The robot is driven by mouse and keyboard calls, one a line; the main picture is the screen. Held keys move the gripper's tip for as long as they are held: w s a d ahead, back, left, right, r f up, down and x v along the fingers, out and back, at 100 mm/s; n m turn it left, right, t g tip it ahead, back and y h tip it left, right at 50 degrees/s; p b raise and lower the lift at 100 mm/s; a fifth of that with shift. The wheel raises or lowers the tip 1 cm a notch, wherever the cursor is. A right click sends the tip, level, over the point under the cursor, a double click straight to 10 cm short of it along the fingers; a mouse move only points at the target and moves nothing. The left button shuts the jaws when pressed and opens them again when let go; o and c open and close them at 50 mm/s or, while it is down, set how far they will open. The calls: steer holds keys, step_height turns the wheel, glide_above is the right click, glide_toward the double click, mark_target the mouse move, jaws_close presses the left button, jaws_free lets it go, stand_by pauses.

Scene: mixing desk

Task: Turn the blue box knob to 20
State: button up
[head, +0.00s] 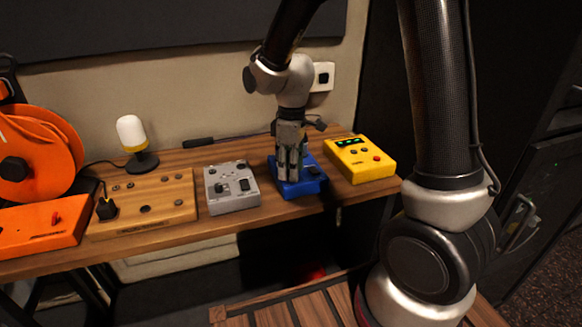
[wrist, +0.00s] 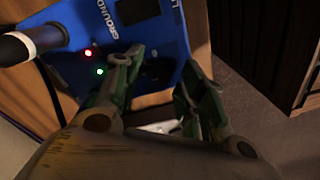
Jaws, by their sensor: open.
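The blue box (head: 300,189) stands on the wooden desk, between a grey box and a yellow box in the head view. It also fills the upper part of the wrist view (wrist: 170,40), with white lettering, a red light and a green light. My gripper (head: 290,175) points down over the blue box and hides part of its top. In the wrist view my gripper (wrist: 158,80) is open, one finger on each side of a dark round shape that seems to be the knob (wrist: 158,72). Contact, the knob's pointer and its scale cannot be made out.
The grey box (head: 230,188) is close on the left and the yellow box (head: 360,160) close on the right. A wooden control box (head: 150,205), a white-topped lamp (head: 132,135) and an orange reel (head: 40,150) stand further left. A dark plug with a cable (wrist: 30,43) enters the blue box.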

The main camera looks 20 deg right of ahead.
jaws_close()
steer(key=shift+m, duration=0.3)
steer(key=m, duration=0.3)
steer(key=shift+m, duration=2.5)
